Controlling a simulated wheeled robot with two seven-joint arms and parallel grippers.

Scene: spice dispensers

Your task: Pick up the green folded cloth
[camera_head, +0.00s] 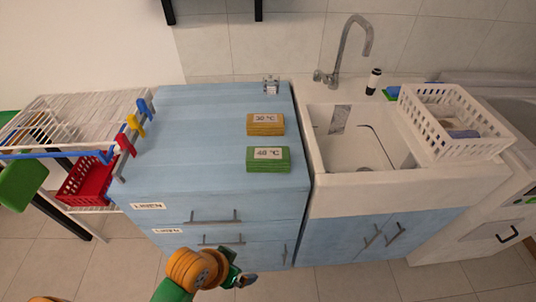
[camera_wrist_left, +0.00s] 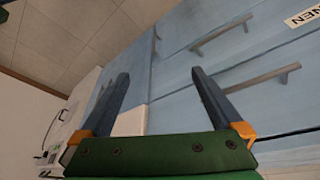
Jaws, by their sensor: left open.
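The green folded cloth (camera_head: 269,160) lies on the blue counter top (camera_head: 190,120), near its front right, with a label reading 40 °C. A yellow-orange folded cloth (camera_head: 265,125) with a label of its own lies just behind it. My left gripper (camera_head: 243,280) is low in front of the blue cabinet, below the counter top and apart from both cloths. In the left wrist view its two dark fingers (camera_wrist_left: 162,95) are spread wide with nothing between them, facing the drawer fronts. The right gripper does not show.
A white sink (camera_head: 350,150) with a tap adjoins the counter on the right, with a white basket (camera_head: 450,125) beside it. A drying rack (camera_head: 70,120) and a red basket (camera_head: 85,182) stand on the left. Drawer handles (camera_head: 213,217) stick out in front.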

